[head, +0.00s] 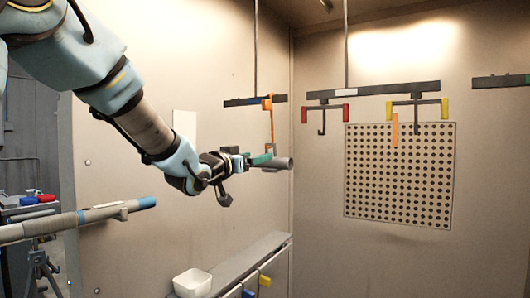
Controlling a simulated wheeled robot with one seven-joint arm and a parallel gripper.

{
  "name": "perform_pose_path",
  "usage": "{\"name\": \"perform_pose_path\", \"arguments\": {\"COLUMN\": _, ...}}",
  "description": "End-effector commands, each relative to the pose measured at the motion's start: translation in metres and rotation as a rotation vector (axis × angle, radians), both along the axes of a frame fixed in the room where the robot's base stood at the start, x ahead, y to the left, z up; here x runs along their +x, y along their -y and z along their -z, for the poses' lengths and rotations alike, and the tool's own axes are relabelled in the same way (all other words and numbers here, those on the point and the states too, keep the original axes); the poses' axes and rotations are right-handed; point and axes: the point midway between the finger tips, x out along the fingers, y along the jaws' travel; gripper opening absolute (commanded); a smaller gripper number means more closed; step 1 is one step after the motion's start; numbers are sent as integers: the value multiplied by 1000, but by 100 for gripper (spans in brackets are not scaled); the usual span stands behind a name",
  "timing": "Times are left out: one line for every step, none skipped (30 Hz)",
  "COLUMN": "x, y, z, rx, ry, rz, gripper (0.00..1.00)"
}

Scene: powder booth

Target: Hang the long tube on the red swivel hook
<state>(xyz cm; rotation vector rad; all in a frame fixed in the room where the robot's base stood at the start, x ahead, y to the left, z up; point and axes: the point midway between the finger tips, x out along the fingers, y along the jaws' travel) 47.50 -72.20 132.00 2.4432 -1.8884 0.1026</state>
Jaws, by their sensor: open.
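The red swivel hook (322,120) hangs from the middle overhead bar. It has a dark crosspiece with red ends and a dark hook below, which looks empty. My gripper (262,160) is open, left of and lower than this hook in the picture. A grey tube piece (281,163) shows at its green-tipped fingers; I cannot tell whether it lies between them or behind them. I cannot tell which is the task's tube.
A yellow-ended swivel hook (417,108) hangs right of the red one, an orange strip (394,130) beside it. An orange hook (270,115) hangs above my gripper. A white bin (192,284) and a ledge (240,262) are below. A perforated panel (398,175) is behind.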

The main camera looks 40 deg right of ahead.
Motion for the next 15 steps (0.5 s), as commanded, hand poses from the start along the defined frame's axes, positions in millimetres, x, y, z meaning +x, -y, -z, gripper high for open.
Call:
{"name": "perform_pose_path", "arguments": {"x": 2, "y": 11, "z": -3, "rx": 1, "ry": -2, "rz": 2, "gripper": 75}}
{"name": "perform_pose_path", "arguments": {"x": 4, "y": 16, "z": -5, "rx": 2, "ry": -1, "rz": 1, "gripper": 75}}
{"name": "perform_pose_path", "arguments": {"x": 6, "y": 24, "z": -5, "rx": 3, "ry": -2, "rz": 1, "gripper": 75}}
{"name": "perform_pose_path", "arguments": {"x": 7, "y": 29, "z": -6, "rx": 2, "ry": -3, "rz": 1, "gripper": 75}}
{"name": "perform_pose_path", "arguments": {"x": 9, "y": 35, "z": -5, "rx": 2, "ry": -3, "rz": 0, "gripper": 75}}
{"name": "perform_pose_path", "arguments": {"x": 11, "y": 41, "z": -3, "rx": 1, "ry": -1, "rz": 0, "gripper": 75}}
{"name": "perform_pose_path", "arguments": {"x": 13, "y": 46, "z": -3, "rx": 0, "ry": -1, "rz": -1, "gripper": 75}}
{"name": "perform_pose_path", "arguments": {"x": 14, "y": 51, "z": -3, "rx": 2, "ry": -2, "rz": -1, "gripper": 75}}
{"name": "perform_pose_path", "arguments": {"x": 15, "y": 58, "z": -5, "rx": 1, "ry": 0, "rz": 0, "gripper": 75}}
{"name": "perform_pose_path", "arguments": {"x": 16, "y": 62, "z": -5, "rx": 1, "ry": 0, "rz": 0, "gripper": 75}}
{"name": "perform_pose_path", "arguments": {"x": 17, "y": 66, "z": -5, "rx": 2, "ry": -1, "rz": 0, "gripper": 75}}
{"name": "perform_pose_path", "arguments": {"x": 19, "y": 70, "z": -5, "rx": 2, "ry": 0, "rz": -1, "gripper": 75}}
{"name": "perform_pose_path", "arguments": {"x": 20, "y": 74, "z": -6, "rx": 1, "ry": 1, "rz": -1, "gripper": 75}}
{"name": "perform_pose_path", "arguments": {"x": 20, "y": 76, "z": -6, "rx": 1, "ry": 1, "rz": -1, "gripper": 75}}
{"name": "perform_pose_path", "arguments": {"x": 21, "y": 80, "z": -6, "rx": 2, "ry": 0, "rz": -1, "gripper": 75}}
